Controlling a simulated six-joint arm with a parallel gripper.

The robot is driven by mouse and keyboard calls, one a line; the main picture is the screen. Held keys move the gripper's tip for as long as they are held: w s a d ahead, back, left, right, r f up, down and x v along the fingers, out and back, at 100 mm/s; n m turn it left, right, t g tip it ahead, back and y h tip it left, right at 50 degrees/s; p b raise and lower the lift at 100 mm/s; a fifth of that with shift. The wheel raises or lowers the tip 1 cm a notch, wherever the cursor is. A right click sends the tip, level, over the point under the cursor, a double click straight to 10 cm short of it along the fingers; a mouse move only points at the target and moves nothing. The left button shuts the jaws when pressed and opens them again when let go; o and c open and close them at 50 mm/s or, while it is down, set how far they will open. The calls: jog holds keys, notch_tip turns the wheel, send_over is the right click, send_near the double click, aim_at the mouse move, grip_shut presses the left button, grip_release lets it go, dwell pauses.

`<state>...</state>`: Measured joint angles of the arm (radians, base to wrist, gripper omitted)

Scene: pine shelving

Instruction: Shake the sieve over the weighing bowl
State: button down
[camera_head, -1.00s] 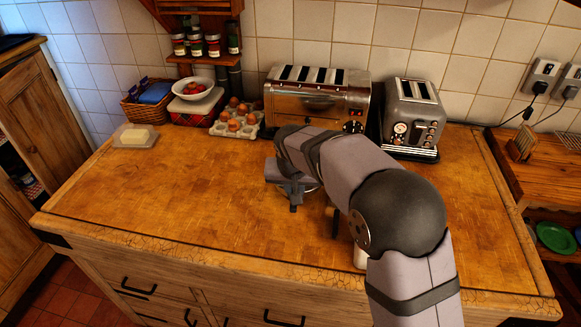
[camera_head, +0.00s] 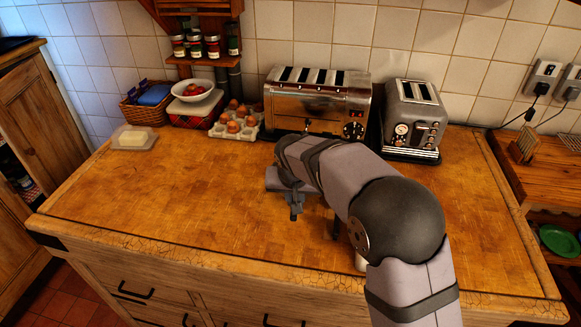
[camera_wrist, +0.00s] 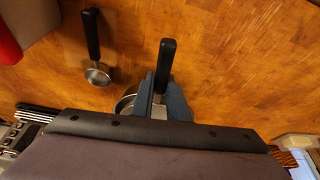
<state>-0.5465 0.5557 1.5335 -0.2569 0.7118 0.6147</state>
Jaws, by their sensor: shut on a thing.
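My gripper (camera_wrist: 160,98) is shut on a black-handled utensil, whose handle (camera_wrist: 168,54) stands up between the fingers in the wrist view. A round metal rim (camera_wrist: 124,104) shows just left of the fingers; I cannot tell whether it is the held sieve's head or a bowl below it. In the head view my gripper (camera_head: 295,206) is over the middle of the worktop, and my arm hides most of what is under it. No weighing bowl can be made out for certain.
A small metal scoop with a black handle (camera_wrist: 93,35) lies left of my gripper in the wrist view. A long toaster (camera_head: 318,102), a grey toaster (camera_head: 414,115), an egg tray (camera_head: 222,132) and a butter dish (camera_head: 134,139) line the back. The worktop's left is clear.

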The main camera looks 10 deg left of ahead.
jog(key=c, duration=1.6)
grip_release()
jog(key=shift+c, duration=0.2)
jog(key=shift+r, duration=0.1)
jog(key=shift+b+v, duration=0.8)
jog(key=shift+v, duration=2.8)
jog(key=shift+s+d+r, duration=0.3)
jog(key=shift+d, duration=0.1)
jog(key=s+d+r+m+y+p, duration=0.2)
jog(key=s+d+r+m+p, duration=0.15)
jog(key=s+d, duration=0.55)
jog(key=s+d+f+n+g+h+b, duration=0.1)
jog(key=s+d+f+g, duration=0.3)
jog(key=s+d+f, duration=1)
jog(key=shift+s+d+n+h, duration=0.65)
jog(key=shift+h, duration=0.05)
